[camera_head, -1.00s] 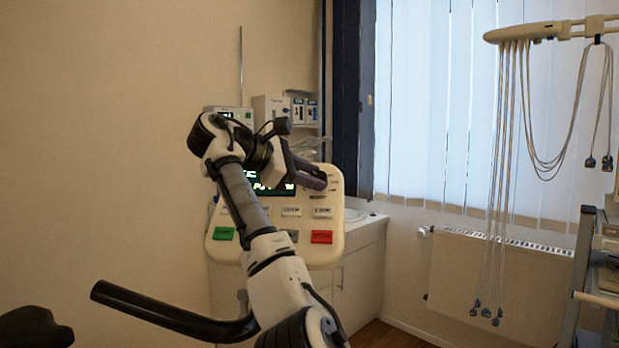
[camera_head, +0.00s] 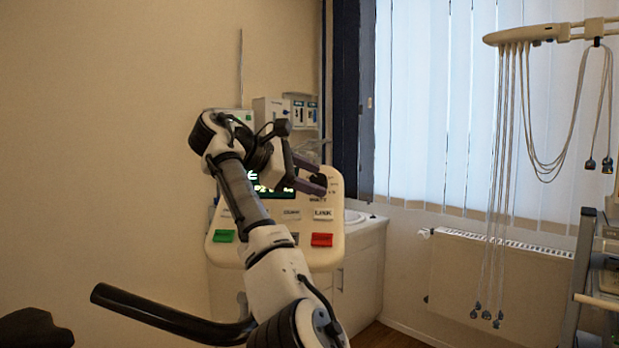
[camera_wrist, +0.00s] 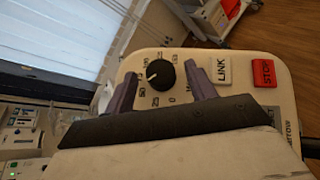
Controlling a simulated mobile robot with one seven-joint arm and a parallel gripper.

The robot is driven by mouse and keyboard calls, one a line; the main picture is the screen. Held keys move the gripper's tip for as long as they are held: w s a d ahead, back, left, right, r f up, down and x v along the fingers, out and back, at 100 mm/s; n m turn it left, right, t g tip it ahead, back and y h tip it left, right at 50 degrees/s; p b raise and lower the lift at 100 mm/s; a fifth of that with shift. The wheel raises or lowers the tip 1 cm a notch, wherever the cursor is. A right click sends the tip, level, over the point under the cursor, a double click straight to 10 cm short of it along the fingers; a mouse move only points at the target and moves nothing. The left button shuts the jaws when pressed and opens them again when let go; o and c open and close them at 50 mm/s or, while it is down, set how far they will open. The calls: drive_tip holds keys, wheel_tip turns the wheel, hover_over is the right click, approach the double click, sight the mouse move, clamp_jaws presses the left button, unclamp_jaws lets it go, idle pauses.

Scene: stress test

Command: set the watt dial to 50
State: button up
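The watt dial is a round black knob (camera_wrist: 161,75) on the cream console, ringed by printed numbers, in the wrist view. Its white mark points to the lower left, towards numbers that seem to include 50; the exact setting is hard to read. My gripper (camera_wrist: 162,69) is open, one purple-grey finger on each side of the dial, with visible gaps to it. I cannot tell how far above the panel the fingertips are. In the head view my gripper (camera_head: 318,178) is open at the console's upper right, and the dial is hard to make out there.
The console (camera_head: 225,252) also carries a lit display (camera_head: 268,188), a white LINK button (camera_wrist: 223,70), a red STOP button (camera_wrist: 264,73) and a green button (camera_head: 224,236). A black handlebar (camera_head: 170,315) lies in front. A radiator (camera_head: 495,285) stands right.

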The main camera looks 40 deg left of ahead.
drive_tip(key=shift+s, duration=0.1)
drive_tip(key=p+v, duration=0.2)
drive_tip(key=v, duration=1.1)
drive_tip(key=shift+s, duration=0.3)
drive_tip(key=shift+a+r, duration=0.1)
drive_tip(key=shift+a, duration=0.1)
